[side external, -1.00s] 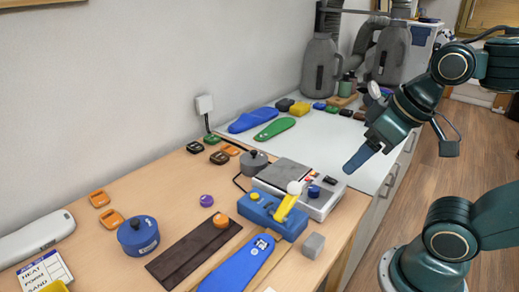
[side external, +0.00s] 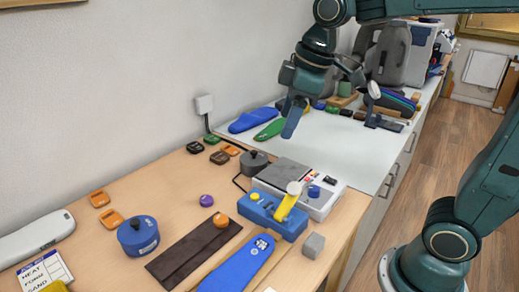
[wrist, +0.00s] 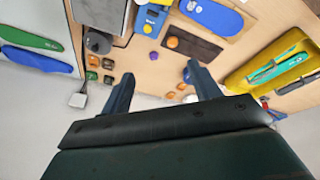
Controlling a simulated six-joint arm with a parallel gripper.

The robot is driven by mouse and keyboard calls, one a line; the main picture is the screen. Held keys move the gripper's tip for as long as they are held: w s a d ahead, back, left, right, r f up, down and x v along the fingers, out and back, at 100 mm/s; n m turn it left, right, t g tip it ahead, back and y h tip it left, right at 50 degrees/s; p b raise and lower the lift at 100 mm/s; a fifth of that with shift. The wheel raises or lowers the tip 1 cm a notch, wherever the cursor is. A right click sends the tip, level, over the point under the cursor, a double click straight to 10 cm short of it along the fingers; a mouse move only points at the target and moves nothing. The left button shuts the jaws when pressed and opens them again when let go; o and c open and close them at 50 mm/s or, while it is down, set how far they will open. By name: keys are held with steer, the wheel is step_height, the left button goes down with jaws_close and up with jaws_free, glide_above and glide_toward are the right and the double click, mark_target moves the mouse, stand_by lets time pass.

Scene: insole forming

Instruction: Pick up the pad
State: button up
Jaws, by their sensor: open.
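Several small rounded pads lie on the wooden table: two orange ones (side external: 99,198) apart at the left, and a cluster of black (side external: 195,147), green (side external: 211,139), brown (side external: 219,157) and orange (side external: 230,150) ones near the wall socket. I cannot tell which one is the pad meant. In the wrist view the cluster (wrist: 108,63) is left of the left finger, and orange pads (wrist: 182,86) show near the right finger. My gripper (side external: 291,124) is open and empty, raised over the white worktop near the green insole; its spread fingers show in the wrist view (wrist: 160,72).
A blue insole (side external: 252,120) and green insole (side external: 275,129) lie on the white top. A grey press (side external: 290,174), blue device with yellow lever (side external: 272,214), blue pot (side external: 138,236), dark strip (side external: 190,250) and grey cube (side external: 313,245) crowd the table. Table between the pads and pot is partly clear.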

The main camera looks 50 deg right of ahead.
steer(key=w+a+f+n+g, duration=0.1)
steer(key=w+f+n, duration=0.5)
steer(key=w, duration=0.5)
steer(key=w+a+f+n+g+y, duration=0.1)
steer(key=w+f+n+g, duration=0.1)
steer(key=w+f+n, duration=0.3)
steer(key=w+f, duration=0.4)
steer(key=w, duration=0.3)
steer(key=shift+w+f+n+g, duration=0.15)
steer(key=shift+f+n+g, duration=0.15)
steer(key=shift+n, duration=0.1)
glide_above(207, 198)
steer(key=d, duration=0.2)
steer(key=f, duration=0.8)
steer(key=shift+w+a+f, duration=0.1)
steer(key=shift+a+f, duration=0.1)
steer(key=shift+a, duration=0.05)
steer(key=shift+a+f, duration=0.35)
steer(key=shift+f, duration=0.6)
steer(key=shift+a+f, duration=0.3)
steer(key=shift+f, duration=1.25)
